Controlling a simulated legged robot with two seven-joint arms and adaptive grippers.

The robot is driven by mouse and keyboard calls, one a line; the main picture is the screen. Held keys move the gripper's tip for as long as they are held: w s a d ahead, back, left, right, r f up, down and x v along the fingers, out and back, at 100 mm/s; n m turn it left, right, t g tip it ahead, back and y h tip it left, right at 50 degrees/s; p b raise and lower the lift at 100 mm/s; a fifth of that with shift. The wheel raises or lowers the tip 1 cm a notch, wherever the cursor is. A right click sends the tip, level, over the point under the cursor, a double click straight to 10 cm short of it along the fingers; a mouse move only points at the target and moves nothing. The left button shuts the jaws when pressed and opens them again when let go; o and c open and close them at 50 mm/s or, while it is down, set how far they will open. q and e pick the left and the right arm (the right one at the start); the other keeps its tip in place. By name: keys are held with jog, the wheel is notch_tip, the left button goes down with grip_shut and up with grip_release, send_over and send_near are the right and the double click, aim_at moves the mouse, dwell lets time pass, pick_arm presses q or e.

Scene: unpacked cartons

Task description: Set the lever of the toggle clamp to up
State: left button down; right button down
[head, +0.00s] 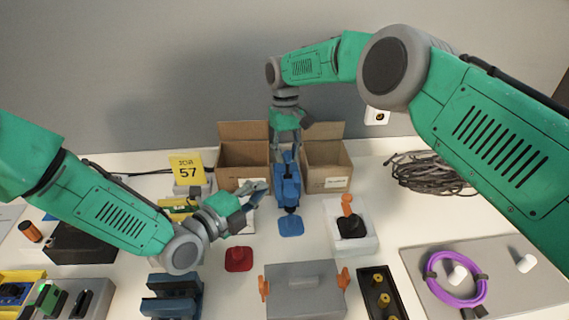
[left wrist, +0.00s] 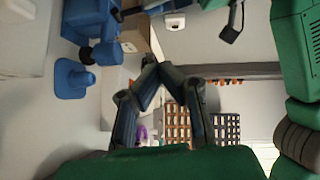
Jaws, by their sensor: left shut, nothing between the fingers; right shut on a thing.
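A tall blue device (head: 288,190), which looks like the toggle clamp, stands at the back middle in the head view, in front of the cartons. Part of it also shows at the upper left of the left wrist view (left wrist: 88,18). My right gripper (head: 287,152) points down at its top and is shut on its upper part; the fingers and the exact lever angle are hard to make out. My left gripper (head: 262,188) is shut and empty, just left of the blue device and apart from it. Its fingertips meet in the left wrist view (left wrist: 149,62).
Open cartons (head: 243,168) stand behind. A blue knobbed piece (head: 291,227) and a red one (head: 238,260) lie in front. An orange-handled black lever (head: 350,222) sits in a white tray at right. A grey case (head: 304,291) is at the front.

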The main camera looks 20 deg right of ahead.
pick_arm(q)
jog(key=x, duration=0.8)
jog(key=shift+d, duration=0.25)
pick_arm(e)
jog(key=shift+s+f, duration=0.2)
jog(key=shift+f, duration=0.25)
pick_arm(q)
jog(key=w, duration=0.1)
jog(key=w+d, duration=0.1)
jog(key=shift+w+f, duration=0.25)
jog(key=shift+w+d+f, duration=0.1)
jog(key=shift+w+f, duration=0.05)
jog(key=shift+w, duration=0.8)
